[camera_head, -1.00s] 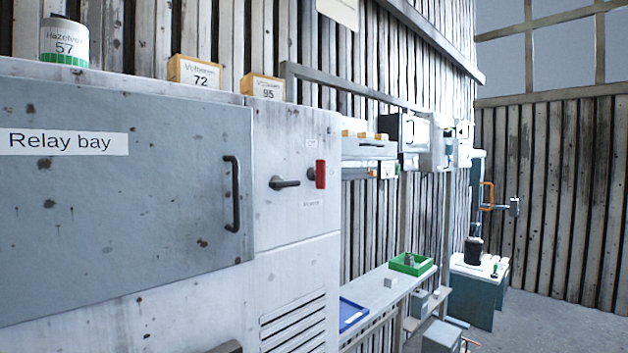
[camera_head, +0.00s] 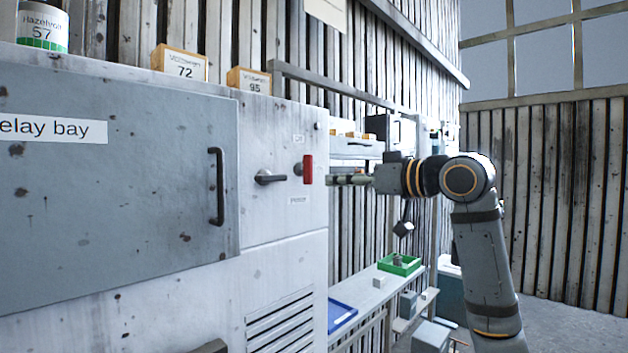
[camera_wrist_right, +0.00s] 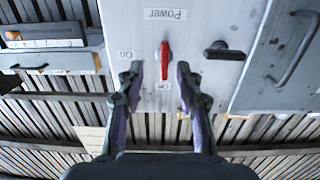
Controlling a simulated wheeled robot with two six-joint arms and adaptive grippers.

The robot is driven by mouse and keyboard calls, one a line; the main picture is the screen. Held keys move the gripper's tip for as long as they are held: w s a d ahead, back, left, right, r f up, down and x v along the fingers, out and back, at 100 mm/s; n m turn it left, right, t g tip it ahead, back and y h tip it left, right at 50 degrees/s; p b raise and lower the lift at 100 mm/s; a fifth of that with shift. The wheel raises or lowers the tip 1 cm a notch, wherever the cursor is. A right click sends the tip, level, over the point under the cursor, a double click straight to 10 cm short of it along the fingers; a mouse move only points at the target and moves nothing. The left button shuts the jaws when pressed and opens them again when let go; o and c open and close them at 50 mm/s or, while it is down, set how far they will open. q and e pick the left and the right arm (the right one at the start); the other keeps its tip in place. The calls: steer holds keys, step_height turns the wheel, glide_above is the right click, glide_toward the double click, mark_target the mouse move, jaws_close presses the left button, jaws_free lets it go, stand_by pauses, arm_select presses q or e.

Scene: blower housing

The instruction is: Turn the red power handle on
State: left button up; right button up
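The red power handle (camera_head: 308,169) stands upright on the pale cabinet's front panel (camera_head: 285,215), right of a dark lever handle (camera_head: 270,178). In the right wrist view the red handle (camera_wrist_right: 165,62) is upright near a "Power" label (camera_wrist_right: 165,14), with small labels beside and below it. My right gripper (camera_head: 332,180) is just right of the red handle in the head view. In the wrist view the right gripper (camera_wrist_right: 160,75) is open, its fingers apart on either side of the handle's line, with visible space between. I see no contact. My left gripper is not in view.
The grey "Relay bay" door (camera_head: 110,190) with its dark bar handle (camera_head: 216,186) is at left. Boxes 72 (camera_head: 180,65) and 95 (camera_head: 248,81) stand on the cabinet top. A shelf with a green tray (camera_head: 400,265) and blue tray (camera_head: 341,314) is below my right arm.

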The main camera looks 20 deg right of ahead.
mark_target(312, 162)
step_height(312, 162, up, 4)
steer(key=s, duration=0.3)
steer(key=shift+y, duration=0.4)
steer(key=p+x, duration=0.1)
steer(key=x, duration=0.2)
steer(key=p+x, duration=0.2)
steer(key=x, duration=0.2)
steer(key=p+x, duration=0.2)
steer(key=x, duration=0.1)
steer(key=shift+w+d+r, duration=0.1)
steer(key=shift+w+d, duration=0.15)
steer(key=shift+w+a, duration=0.1)
steer(key=shift+w, duration=0.25)
jaws_close()
